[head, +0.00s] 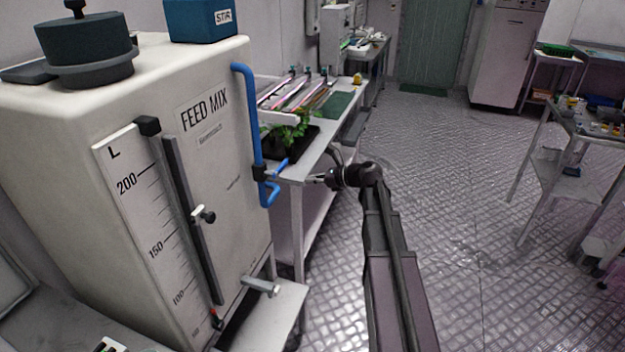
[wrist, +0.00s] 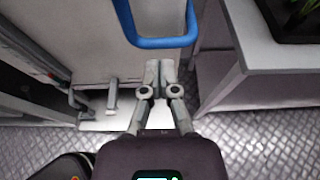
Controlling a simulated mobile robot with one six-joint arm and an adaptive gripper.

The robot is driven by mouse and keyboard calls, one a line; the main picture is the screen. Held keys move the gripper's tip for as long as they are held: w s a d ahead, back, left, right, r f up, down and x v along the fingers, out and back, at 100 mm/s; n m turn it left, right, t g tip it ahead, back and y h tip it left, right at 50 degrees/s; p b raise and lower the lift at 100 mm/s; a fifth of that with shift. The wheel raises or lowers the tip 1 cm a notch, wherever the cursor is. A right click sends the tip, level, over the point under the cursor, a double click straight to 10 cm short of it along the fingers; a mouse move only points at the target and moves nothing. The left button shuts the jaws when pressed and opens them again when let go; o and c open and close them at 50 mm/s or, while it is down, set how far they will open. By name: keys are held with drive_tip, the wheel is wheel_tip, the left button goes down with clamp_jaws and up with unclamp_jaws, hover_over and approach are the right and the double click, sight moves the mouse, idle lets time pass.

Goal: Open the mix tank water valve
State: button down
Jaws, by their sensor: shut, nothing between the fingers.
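The mix tank (head: 215,150) is a large cream tank marked FEED MIX at the left of the head view. No valve handle is clear in that view.
A grey spout (head: 261,286) juts from the tank's lower front. A white bench (head: 292,184) with a black plant tray (head: 288,148) stands behind my gripper. A sight gauge (head: 150,215) is on the tank. The metal floor (head: 450,200) to the right is clear.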

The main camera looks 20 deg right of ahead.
drive_tip(key=b+x, duration=0.3)
drive_tip(key=x, duration=0.5)
wheel_tip(320, 180, up, 4)
drive_tip(key=p, duration=0.4)
drive_tip(key=shift+a+p, duration=0.1)
drive_tip(key=shift+p, duration=0.2)
drive_tip(key=shift+a, duration=0.2)
